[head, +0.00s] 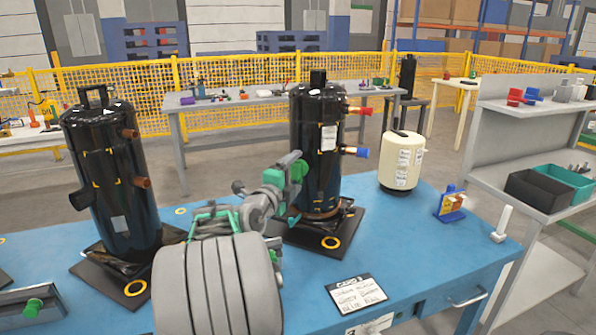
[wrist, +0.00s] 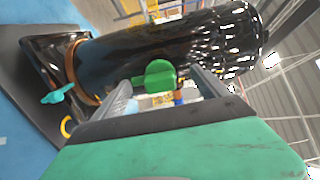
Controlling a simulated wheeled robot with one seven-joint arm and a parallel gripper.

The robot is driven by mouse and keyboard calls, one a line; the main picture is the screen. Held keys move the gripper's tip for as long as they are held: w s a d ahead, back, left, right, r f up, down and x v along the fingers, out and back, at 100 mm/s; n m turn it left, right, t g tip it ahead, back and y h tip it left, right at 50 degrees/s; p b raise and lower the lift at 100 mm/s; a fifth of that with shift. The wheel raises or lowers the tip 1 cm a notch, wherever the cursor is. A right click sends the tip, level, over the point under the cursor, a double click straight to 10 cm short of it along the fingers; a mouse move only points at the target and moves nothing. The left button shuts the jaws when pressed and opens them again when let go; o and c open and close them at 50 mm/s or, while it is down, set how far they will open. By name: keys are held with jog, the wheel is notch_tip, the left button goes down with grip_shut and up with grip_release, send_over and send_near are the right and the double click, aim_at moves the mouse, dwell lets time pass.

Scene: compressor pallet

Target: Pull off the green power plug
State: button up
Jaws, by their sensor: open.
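The green power plug (wrist: 160,75) shows in the wrist view as a rounded green block in front of the black compressor (wrist: 165,45). My gripper (wrist: 163,88) is open, with one grey finger on each side of the plug; I cannot tell whether they touch it. In the head view the compressor (head: 320,120) stands upright on a dark base plate, and my gripper (head: 288,178) is at its left side. My arm and gripper hide most of the plug there. A small teal handle (wrist: 65,96) sits low on the compressor in the wrist view.
Another black compressor (head: 105,175) stands at the left of the blue table (head: 420,220). A cream tank (head: 401,162), a blue stand with a small part (head: 452,204) and a label card (head: 356,293) are to the right. Red and blue capped pipes (head: 356,152) stick out right of the middle compressor.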

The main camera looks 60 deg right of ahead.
aim_at(294, 174)
jog(key=shift+d, duration=0.55)
jog(key=shift+f+b, duration=0.15)
jog(key=shift+b, duration=1.6)
jog(key=shift+c, duration=0.6)
jog(key=shift+r, duration=0.65)
grip_shut()
jog(key=shift+w+a+b, duration=0.1)
jog(key=shift+a+b, duration=1)
jog(key=shift+a, duration=0.35)
jog(key=shift+a+f+b, duration=0.2)
jog(key=shift+f+b, duration=0.1)
jog(key=shift+f, duration=0.1)
jog(key=shift+a+f+b, duration=0.15)
jog(key=shift+a+b, duration=0.9)
jog(key=shift+a, duration=0.35)
